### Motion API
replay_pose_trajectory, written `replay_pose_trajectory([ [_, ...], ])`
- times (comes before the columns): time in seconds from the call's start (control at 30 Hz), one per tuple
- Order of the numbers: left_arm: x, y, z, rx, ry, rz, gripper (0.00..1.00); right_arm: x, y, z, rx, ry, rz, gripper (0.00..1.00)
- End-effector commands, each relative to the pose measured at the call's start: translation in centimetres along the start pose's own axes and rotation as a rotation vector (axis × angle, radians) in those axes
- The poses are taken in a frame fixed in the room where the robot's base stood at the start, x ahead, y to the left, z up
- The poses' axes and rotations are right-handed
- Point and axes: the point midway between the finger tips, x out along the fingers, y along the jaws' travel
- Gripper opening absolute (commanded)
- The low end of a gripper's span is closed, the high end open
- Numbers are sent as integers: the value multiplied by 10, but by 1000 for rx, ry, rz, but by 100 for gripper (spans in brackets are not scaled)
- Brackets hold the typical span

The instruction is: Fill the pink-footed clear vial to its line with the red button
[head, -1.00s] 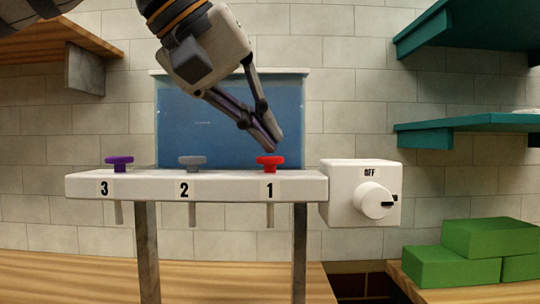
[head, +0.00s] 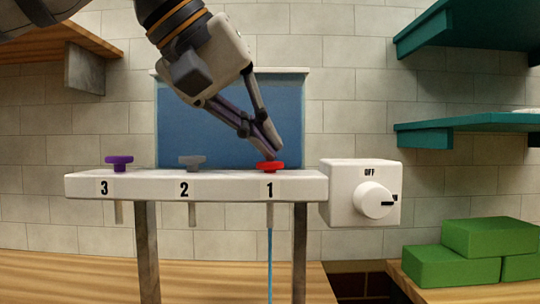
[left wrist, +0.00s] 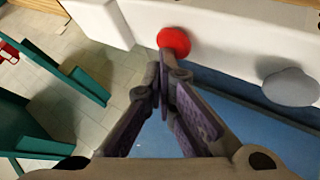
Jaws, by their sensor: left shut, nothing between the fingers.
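The red button (head: 270,166) sits above label 1 on the white dispenser bar (head: 230,188). My left gripper (head: 272,152) is shut and empty, its fingertips pressing on top of the red button. In the left wrist view the shut fingertips (left wrist: 166,62) meet the edge of the red button (left wrist: 174,41). A thin blue stream (head: 270,265) runs down from the nozzle under label 1 and leaves the bottom of the head view. The pink-footed vial is not in view, so where the stream lands is hidden. My right gripper is not in view.
A grey button (head: 192,162) and a purple button (head: 119,163) stand farther left on the bar. A white box with an OFF dial (head: 372,200) adjoins its right end. Green blocks (head: 490,240) lie at lower right, below teal shelves (head: 470,125).

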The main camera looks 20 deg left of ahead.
Motion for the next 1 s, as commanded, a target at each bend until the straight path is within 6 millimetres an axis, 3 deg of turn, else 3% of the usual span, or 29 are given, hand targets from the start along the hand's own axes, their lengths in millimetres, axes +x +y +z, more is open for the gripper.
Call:
replay_pose_trajectory([
  [1.0,-13,10,-9,-1,-1,-1,0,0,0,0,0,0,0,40],
])
